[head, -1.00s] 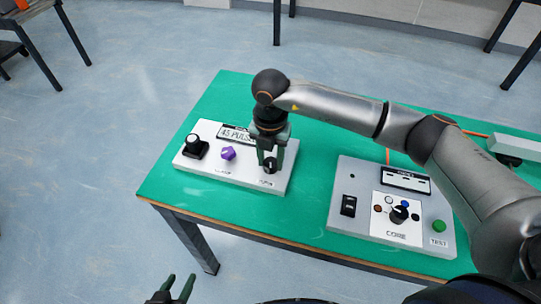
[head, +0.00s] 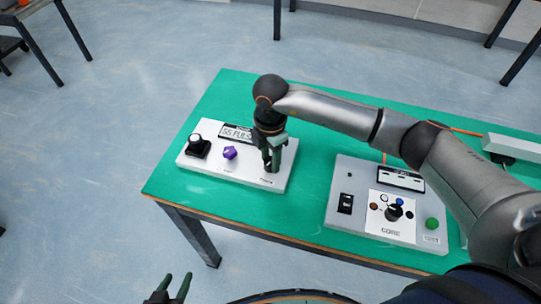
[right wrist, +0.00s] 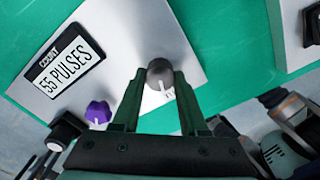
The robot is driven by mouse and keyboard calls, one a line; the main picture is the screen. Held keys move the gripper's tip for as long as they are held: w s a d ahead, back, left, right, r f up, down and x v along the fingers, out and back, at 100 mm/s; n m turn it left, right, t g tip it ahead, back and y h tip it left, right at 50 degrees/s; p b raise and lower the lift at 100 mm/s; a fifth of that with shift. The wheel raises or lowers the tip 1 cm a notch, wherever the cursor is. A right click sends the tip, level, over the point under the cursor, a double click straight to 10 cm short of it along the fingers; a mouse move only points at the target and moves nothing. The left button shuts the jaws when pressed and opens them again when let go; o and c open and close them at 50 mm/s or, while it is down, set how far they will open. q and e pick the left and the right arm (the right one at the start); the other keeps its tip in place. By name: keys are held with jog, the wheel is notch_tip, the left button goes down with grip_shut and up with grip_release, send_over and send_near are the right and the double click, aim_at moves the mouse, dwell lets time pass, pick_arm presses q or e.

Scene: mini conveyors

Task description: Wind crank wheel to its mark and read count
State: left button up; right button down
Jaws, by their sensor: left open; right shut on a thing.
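My right gripper (head: 270,162) is shut on a dark grey round knob with a white pointer line (right wrist: 160,74) at the right end of the white panel (head: 215,172). The fingers grip its two sides from above; in the head view they largely hide it. This knob appears to be the crank wheel. Its mark cannot be made out behind the fingers. The panel's count display (right wrist: 66,68) reads "55 PULSES" in the right wrist view. My left gripper (head: 172,286) is open and empty at the bottom of the head view, away from the table.
A purple knob (head: 230,153) and a black knob on a dark block (head: 196,146) sit on the same panel. A second grey panel (head: 345,222) with a black switch, a dial and a green button (head: 432,224) stands to the right. Green table top (head: 210,100) is bare behind.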

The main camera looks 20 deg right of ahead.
aim_at(270, 161)
jog(key=shift+r, duration=0.1)
dwell(0.3)
jog(key=c, duration=0.9)
grip_release()
jog(key=o, duration=0.5)
jog(key=shift+c, duration=0.2)
notch_tip(270, 161, up, 12)
jog(key=shift+r, duration=0.25)
